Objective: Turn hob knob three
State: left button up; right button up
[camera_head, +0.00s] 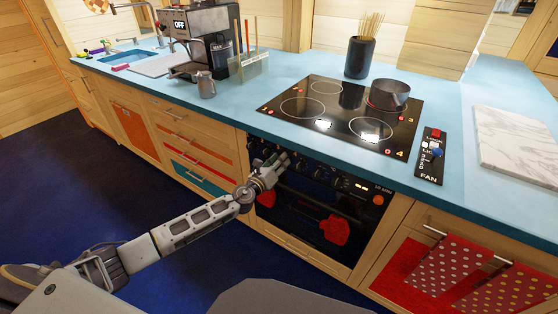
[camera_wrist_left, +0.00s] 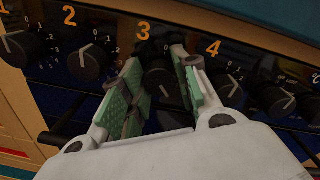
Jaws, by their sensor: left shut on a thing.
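Hob knob three (camera_wrist_left: 158,82) is a dark round knob below the orange numeral 3 in the left wrist view. My left gripper (camera_wrist_left: 158,95) has its green-padded fingers on either side of it, shut on the knob. In the head view my left gripper (camera_head: 279,160) reaches the knob row on the front of the black oven (camera_head: 305,192), under the hob (camera_head: 343,116). There the gripper hides the knob. Knob two (camera_wrist_left: 88,62) is to the left and knob four (camera_wrist_left: 228,88) close to the right. The knob's exact angle is hard to read.
A dark pot (camera_head: 389,94) stands on the hob's rear right. A fan panel (camera_head: 431,155) and a marble board (camera_head: 516,138) lie to the right on the blue worktop (camera_head: 245,105). Red mitts (camera_head: 335,229) hang on the oven front. The dark blue floor is clear at left.

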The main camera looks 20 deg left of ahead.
pick_arm(q)
jog(key=m+p, duration=0.2)
jog(key=m, duration=0.6)
jog(key=shift+d+f, duration=0.1)
jog(key=shift+f, duration=0.05)
pick_arm(e)
jog(key=s+d+f, duration=0.3)
jog(key=f, duration=0.1)
jog(key=shift+s, duration=0.4)
pick_arm(q)
jog(key=shift+m, duration=0.3)
pick_arm(e)
jog(key=shift+s+d+f, duration=0.1)
jog(key=shift+s+f, duration=0.05)
jog(key=shift+f, duration=0.05)
pick_arm(q)
jog(key=o, duration=1)
pick_arm(e)
jog(key=shift+w+r, duration=0.1)
jog(key=shift+w, duration=0.1)
pick_arm(q)
jog(key=shift+s, duration=0.1)
